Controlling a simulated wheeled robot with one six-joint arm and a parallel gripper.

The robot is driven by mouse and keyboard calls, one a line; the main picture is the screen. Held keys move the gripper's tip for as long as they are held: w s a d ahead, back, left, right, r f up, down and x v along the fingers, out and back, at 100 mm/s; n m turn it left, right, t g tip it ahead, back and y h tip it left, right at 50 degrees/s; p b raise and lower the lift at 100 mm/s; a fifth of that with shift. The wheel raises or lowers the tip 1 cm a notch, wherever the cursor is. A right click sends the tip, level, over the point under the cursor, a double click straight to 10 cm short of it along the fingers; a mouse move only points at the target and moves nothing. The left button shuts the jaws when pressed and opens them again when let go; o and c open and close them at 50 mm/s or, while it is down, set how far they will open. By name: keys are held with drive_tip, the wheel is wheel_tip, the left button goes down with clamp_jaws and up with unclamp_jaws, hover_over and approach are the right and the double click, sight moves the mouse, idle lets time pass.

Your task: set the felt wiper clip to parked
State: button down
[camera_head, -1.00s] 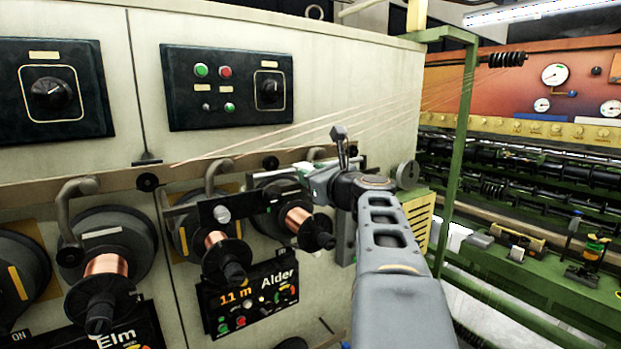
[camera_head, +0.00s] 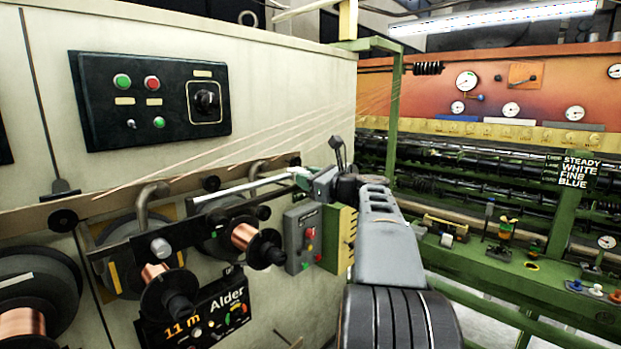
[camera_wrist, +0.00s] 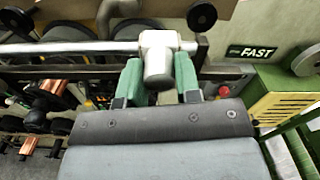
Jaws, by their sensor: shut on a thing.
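My gripper (camera_wrist: 158,84) has two green fingers, one on each side of a pale grey, rounded handle (camera_wrist: 157,52). It is shut on this handle, which sits at a long light bar (camera_wrist: 75,47) running across the wrist view. No label names the handle as the felt wiper clip, and no marking for parked is readable. In the head view my gripper (camera_head: 305,178) is small, at the right end of the light bar (camera_head: 243,187), above the copper spools; the handle is not clear there.
A copper spool (camera_head: 243,236) and an Alder display (camera_head: 210,310) lie below the bar. A grey button box (camera_head: 303,238) stands just below my gripper. A FAST label (camera_wrist: 258,52) is right of the handle. Green machinery (camera_head: 480,255) fills the right; a floor strip shows between.

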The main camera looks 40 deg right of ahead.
drive_tip(key=shift+d+r, duration=0.1)
drive_tip(key=shift+r, duration=0.05)
drive_tip(key=c, duration=1.1)
unclamp_jaws()
drive_tip(key=shift+d, duration=0.15)
drive_tip(key=s+d+b, duration=0.2)
drive_tip(key=s+b, duration=0.2)
drive_tip(key=s, duration=0.9)
drive_tip(key=shift+s+d, duration=0.2)
drive_tip(key=shift+s, duration=0.05)
